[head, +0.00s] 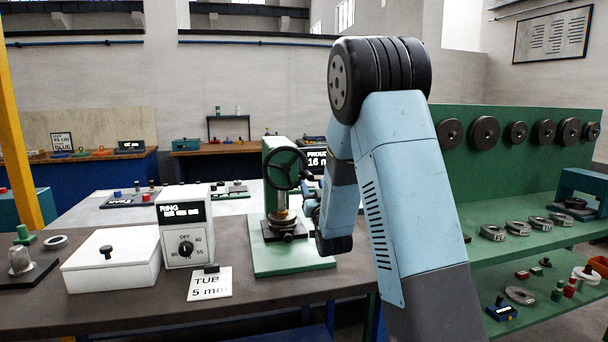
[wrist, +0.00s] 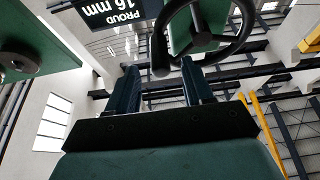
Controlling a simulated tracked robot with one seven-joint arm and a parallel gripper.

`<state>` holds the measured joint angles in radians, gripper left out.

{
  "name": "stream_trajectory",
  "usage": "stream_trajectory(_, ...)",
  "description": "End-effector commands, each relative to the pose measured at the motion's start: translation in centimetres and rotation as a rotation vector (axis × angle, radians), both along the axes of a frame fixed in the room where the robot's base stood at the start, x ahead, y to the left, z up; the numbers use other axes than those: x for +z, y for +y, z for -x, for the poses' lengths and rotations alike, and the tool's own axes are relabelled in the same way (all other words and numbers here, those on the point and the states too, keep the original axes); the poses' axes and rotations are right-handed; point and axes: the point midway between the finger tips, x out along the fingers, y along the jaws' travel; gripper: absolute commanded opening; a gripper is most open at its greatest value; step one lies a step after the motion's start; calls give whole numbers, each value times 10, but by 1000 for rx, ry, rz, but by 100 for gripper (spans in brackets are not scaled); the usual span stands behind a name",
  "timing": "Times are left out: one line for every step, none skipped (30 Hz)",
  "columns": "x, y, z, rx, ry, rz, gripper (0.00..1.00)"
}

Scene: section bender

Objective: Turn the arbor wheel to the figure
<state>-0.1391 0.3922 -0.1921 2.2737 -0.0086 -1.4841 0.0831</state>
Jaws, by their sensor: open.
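The arbor wheel (head: 268,168) is a black handwheel on the green arbor press (head: 276,146) in the middle of the head view. In the wrist view the wheel (wrist: 243,38) shows close, at upper right, with a dark handle knob (wrist: 160,54) at its left side. My gripper (head: 308,205) is just right of the press, partly hidden by my arm. Its two fingers (wrist: 161,88) stand apart in the wrist view, with the knob beyond and between them. I see no contact. A dark sign (head: 317,158) reads "PROUD 16 mm"; it also shows in the wrist view (wrist: 110,12).
The press stands on a green base plate (head: 290,266) on the dark bench. Left of it are a dial box (head: 186,248), a white lidded box (head: 112,262) and a "TUB 5 mm" card (head: 210,286). A green rack (head: 470,180) with discs stands at right.

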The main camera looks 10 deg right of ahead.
Motion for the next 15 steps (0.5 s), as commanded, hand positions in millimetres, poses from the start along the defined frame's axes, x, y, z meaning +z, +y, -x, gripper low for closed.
stream_trajectory(4,0,-9,0,-2,0,51)
stream_trajectory(6,0,-14,0,-1,0,51)
stream_trajectory(9,0,-20,0,-2,0,51)
stream_trajectory(10,0,-25,0,-1,0,51)
stream_trajectory(12,0,-30,0,-1,0,51)
stream_trajectory(14,0,-36,0,-1,0,51)
stream_trajectory(16,0,-40,0,-1,0,51)
stream_trajectory(18,0,-44,0,-1,0,51)
stream_trajectory(20,0,-49,-1,-1,0,51)
stream_trajectory(22,-1,-53,-1,-1,0,51)
stream_trajectory(23,-1,-56,-1,0,0,51)
stream_trajectory(24,-1,-59,-1,0,0,51)
stream_trajectory(26,-1,-62,-1,-1,0,51)
stream_trajectory(26,-1,-64,-1,-1,0,51)
stream_trajectory(27,-1,-66,-1,1,0,51)
